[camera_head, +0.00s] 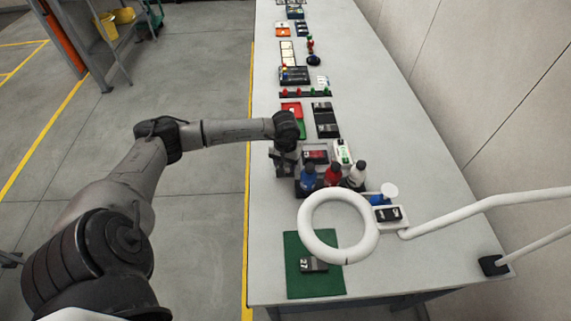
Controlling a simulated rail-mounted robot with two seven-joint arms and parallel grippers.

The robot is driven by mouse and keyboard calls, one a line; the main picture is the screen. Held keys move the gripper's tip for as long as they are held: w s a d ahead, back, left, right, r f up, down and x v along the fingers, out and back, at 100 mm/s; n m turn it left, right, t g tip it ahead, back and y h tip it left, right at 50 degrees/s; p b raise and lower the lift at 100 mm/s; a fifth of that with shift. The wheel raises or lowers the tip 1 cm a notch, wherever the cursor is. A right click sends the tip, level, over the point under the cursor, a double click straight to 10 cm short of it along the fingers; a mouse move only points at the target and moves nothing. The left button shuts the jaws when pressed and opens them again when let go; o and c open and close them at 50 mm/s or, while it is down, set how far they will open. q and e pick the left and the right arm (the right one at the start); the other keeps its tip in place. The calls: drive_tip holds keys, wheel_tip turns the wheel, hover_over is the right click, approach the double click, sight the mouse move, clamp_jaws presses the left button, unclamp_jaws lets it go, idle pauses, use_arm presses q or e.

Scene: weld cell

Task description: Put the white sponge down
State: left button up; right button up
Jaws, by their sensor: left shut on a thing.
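My left gripper (283,165) hangs over the left edge part of the long bench, pointing down. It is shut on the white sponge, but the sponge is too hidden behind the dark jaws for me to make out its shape. The gripper is just left of a dark tray with a red item (315,154) and behind the blue bottle (308,177). My right gripper is not in view.
Red (332,174) and white (356,175) bottles stand near the gripper. A white ring lamp (338,259) on an arm overhangs the near bench, above a green mat (298,285) with a dark block. The right side of the bench (400,130) is clear.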

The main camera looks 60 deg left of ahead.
use_arm(q)
drive_tip(key=shift+f, duration=0.35)
drive_tip(key=shift+f, duration=0.15)
drive_tip(key=o, duration=1)
drive_tip(key=shift+c, duration=0.2)
drive_tip(key=shift+r, duration=0.35)
wheel_tip(320, 180, up, 12)
drive_tip(key=shift+f+p, duration=0.15)
drive_tip(key=shift+p, duration=0.3)
